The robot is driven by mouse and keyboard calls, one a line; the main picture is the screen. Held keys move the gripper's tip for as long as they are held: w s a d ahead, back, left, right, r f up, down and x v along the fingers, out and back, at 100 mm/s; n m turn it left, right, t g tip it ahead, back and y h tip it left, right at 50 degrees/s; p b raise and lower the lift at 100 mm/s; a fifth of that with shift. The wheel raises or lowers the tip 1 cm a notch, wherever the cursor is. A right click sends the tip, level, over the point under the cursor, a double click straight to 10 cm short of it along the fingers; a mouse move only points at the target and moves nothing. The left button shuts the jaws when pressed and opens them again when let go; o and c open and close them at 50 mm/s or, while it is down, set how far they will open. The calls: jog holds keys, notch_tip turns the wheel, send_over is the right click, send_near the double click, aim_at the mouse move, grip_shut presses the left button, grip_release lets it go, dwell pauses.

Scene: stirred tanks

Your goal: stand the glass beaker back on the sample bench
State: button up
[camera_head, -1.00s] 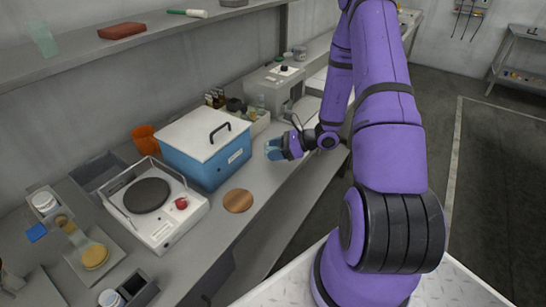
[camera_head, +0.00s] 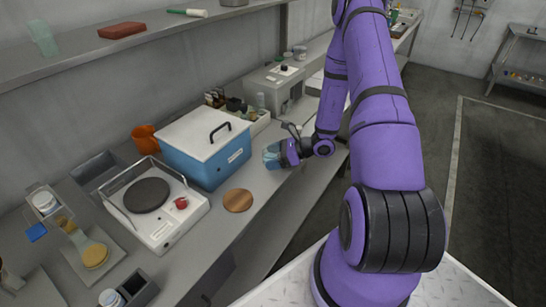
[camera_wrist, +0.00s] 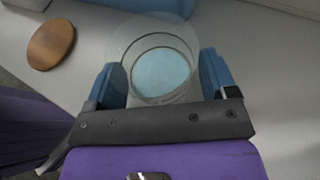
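The glass beaker (camera_wrist: 162,72) is clear and shows between the two blue fingers of my gripper (camera_wrist: 163,82) in the wrist view, with a finger against each side. I look down into its round mouth, and its inside looks pale blue. In the head view my gripper (camera_head: 274,155) is over the front part of the grey sample bench (camera_head: 225,232), right of the blue box. The beaker is small there and mostly merges with the fingers. I cannot tell whether its base touches the bench.
A blue box with a white lid (camera_head: 205,146) stands left of my gripper. A round wooden disc (camera_head: 238,200) lies in front of it. A hotplate (camera_head: 155,205) stands further left. A grey instrument (camera_head: 275,88) and small bottles are behind. Bare bench lies around the disc.

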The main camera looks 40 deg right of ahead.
jog(key=v, duration=1.2)
jog(key=s+a+r+n+g+h, duration=0.1)
jog(key=a+r+n+g, duration=0.3)
jog(key=a+r+n, duration=0.5)
jog(key=s+a+r+n+g+h, duration=0.15)
jog(key=a+r+n+g, duration=0.35)
jog(key=r, duration=0.8)
jog(key=s+a+r+n+t+h, duration=0.3)
jog(key=s+r+n, duration=0.3)
jog(key=s+r, duration=0.2)
jog(key=s+a+r+n+t+h, duration=0.2)
jog(key=s+a+r+n+h, duration=0.2)
jog(key=s+a+r+n, duration=0.1)
jog(key=s+r+n, duration=0.1)
jog(key=s+r, duration=0.1)
jog(key=s, duration=0.1)
jog(key=shift+s+r+t+h, duration=0.35)
jog(key=shift+r+t, duration=0.05)
